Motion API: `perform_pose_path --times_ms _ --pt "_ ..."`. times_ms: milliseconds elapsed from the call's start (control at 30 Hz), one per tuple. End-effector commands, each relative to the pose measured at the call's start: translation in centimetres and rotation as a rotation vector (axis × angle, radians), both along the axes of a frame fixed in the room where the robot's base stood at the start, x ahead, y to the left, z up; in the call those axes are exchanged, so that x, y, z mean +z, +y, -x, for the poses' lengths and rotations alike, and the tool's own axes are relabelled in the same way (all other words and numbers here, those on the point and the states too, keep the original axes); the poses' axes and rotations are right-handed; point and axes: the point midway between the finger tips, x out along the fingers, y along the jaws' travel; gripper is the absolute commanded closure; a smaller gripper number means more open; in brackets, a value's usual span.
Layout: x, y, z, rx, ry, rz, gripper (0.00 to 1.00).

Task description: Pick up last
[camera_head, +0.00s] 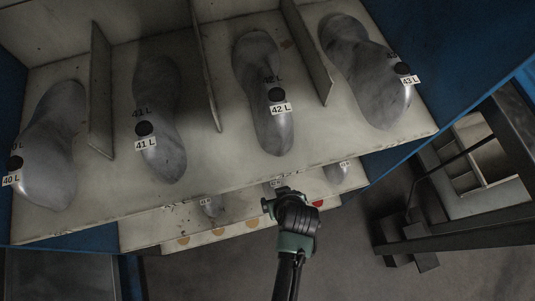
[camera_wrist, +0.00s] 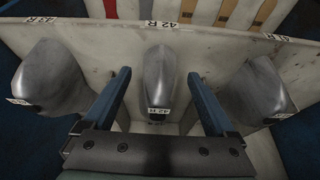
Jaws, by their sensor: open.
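Grey shoe lasts stand on a pale shelf. In the head view, the upper level holds a last labelled 40 L (camera_head: 52,150), one labelled 41 L (camera_head: 160,85), one labelled 42 L (camera_head: 258,55) and one labelled 43 L (camera_head: 355,65). My gripper (camera_head: 280,196) is at the front of the lower level, hiding part of it. In the wrist view, my gripper (camera_wrist: 159,74) is open, its two blue fingers apart. A grey last labelled 42 R (camera_wrist: 157,75) shows between them, apparently ahead of the fingers; contact cannot be told. Lasts stand left (camera_wrist: 50,75) and right (camera_wrist: 255,92) of it.
Upright dividers (camera_head: 205,65) separate the upper lasts. The lower shelf (camera_head: 240,222) shows partly, with a last at its left (camera_head: 212,206) and one at its right (camera_head: 335,173). A dark metal frame (camera_head: 455,240) stands at the right. The floor in front looks clear.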

Motion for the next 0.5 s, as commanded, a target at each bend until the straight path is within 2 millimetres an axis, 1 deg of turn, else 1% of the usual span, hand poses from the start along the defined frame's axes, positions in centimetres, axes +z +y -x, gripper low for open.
perform_pose_path --times_ms 33,100,333,500 --pt "-0.1 0.3 -1.1 0.001 -0.005 0.000 0.09" --pt "-0.1 0.6 -2.0 0.002 -0.003 0.000 0.09" --pt "-0.1 1.0 -3.5 0.000 -0.001 0.000 0.09" --pt "-0.1 1.8 -6.1 0.001 -0.003 0.001 0.09"
